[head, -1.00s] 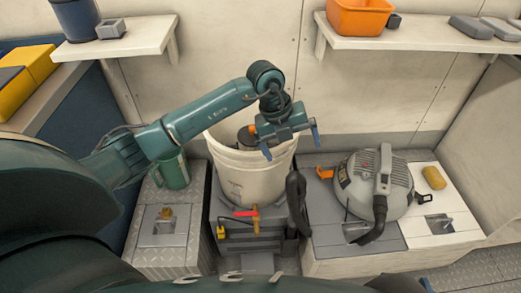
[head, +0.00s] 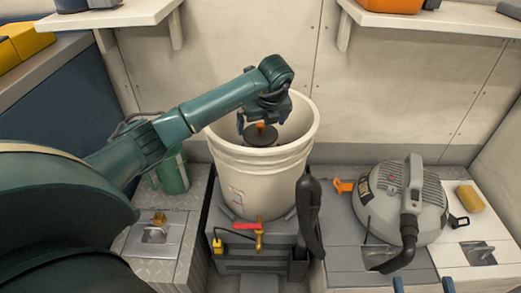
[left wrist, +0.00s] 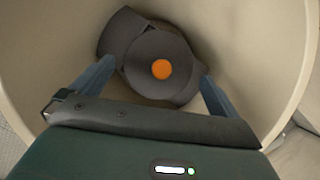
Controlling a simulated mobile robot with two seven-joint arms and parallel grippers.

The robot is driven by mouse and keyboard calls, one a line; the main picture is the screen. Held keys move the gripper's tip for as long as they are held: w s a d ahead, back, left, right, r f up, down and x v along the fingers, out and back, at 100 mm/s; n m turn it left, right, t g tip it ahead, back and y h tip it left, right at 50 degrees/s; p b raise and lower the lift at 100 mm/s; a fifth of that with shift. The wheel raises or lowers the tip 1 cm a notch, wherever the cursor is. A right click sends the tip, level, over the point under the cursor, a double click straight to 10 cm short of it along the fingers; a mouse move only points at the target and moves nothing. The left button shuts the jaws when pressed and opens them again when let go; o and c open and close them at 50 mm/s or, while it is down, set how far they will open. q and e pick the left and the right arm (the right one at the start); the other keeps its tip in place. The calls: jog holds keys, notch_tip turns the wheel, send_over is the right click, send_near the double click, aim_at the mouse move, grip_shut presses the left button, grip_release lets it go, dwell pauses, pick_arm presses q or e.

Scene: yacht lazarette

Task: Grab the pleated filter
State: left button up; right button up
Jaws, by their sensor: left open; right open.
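A dark grey round piece with an orange centre (head: 261,140) is inside the white bucket (head: 262,165). It is likely the pleated filter, but I cannot make out pleats. In the left wrist view its round top (left wrist: 160,50) faces the camera, with more dark parts around and under it. My left gripper (head: 262,124) is open and points down inside the bucket's mouth. In the left wrist view its blue fingers (left wrist: 155,78) stand on either side of the dark piece; contact cannot be told. Two blue fingertips of my right gripper (head: 422,286) show at the bottom right, apart and empty.
The bucket's rim surrounds my left gripper closely. A grey vacuum head (head: 400,203) with a black hose lies to the right, beside a yellow roll (head: 469,197). A green mug (head: 172,175) stands left of the bucket. A red-handled valve (head: 258,228) is in front. Shelves are above.

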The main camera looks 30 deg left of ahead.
pick_arm(q)
jog(key=b+x, duration=0.2)
jog(key=x, duration=0.3)
jog(key=shift+f, duration=0.15)
jog(key=c, duration=1.1)
